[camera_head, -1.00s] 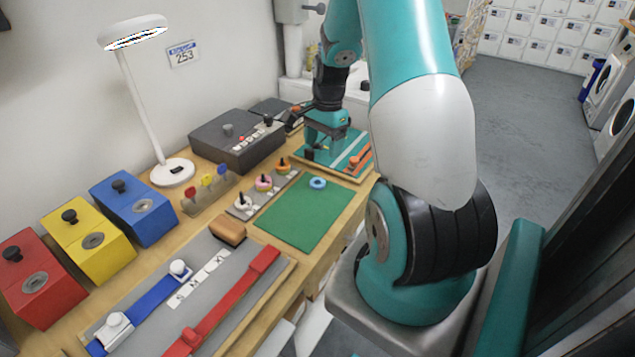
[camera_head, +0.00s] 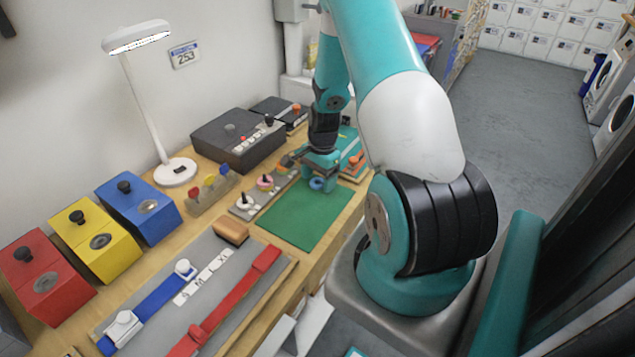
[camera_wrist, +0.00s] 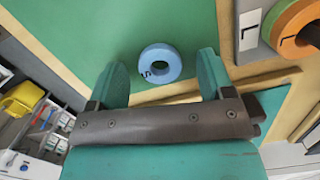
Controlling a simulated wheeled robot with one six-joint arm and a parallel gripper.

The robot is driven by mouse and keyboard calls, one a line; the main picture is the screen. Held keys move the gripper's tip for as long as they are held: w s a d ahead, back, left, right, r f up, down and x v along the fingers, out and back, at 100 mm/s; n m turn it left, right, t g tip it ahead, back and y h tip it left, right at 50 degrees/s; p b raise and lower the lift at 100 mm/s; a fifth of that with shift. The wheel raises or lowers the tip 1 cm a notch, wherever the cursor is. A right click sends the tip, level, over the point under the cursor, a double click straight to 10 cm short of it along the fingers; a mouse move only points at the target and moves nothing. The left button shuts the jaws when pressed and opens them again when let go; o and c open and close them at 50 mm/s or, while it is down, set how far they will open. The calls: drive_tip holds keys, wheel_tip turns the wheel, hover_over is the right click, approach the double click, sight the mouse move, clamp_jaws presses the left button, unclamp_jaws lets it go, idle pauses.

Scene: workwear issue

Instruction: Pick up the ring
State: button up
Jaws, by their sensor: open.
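The ring (camera_wrist: 159,63) is light blue with a dark mark on its face. It lies flat on the green mat (camera_wrist: 100,25). In the head view the ring (camera_head: 317,184) is at the far end of the green mat (camera_head: 296,222), partly hidden by my gripper. My gripper (camera_wrist: 160,78) is open and empty. In the wrist view its two teal fingers stand one on each side of the ring's near edge, with clear gaps. In the head view my gripper (camera_head: 320,182) is low at the ring; whether it touches the mat is unclear.
A grey board with pegs (camera_head: 243,206) holding white, pink and orange rings runs along the mat's left side. A brown block (camera_head: 231,232) stands near the mat's near left corner. The mat's near part is clear.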

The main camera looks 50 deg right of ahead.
drive_tip(key=c, duration=1)
drive_tip(key=shift+r, duration=0.1)
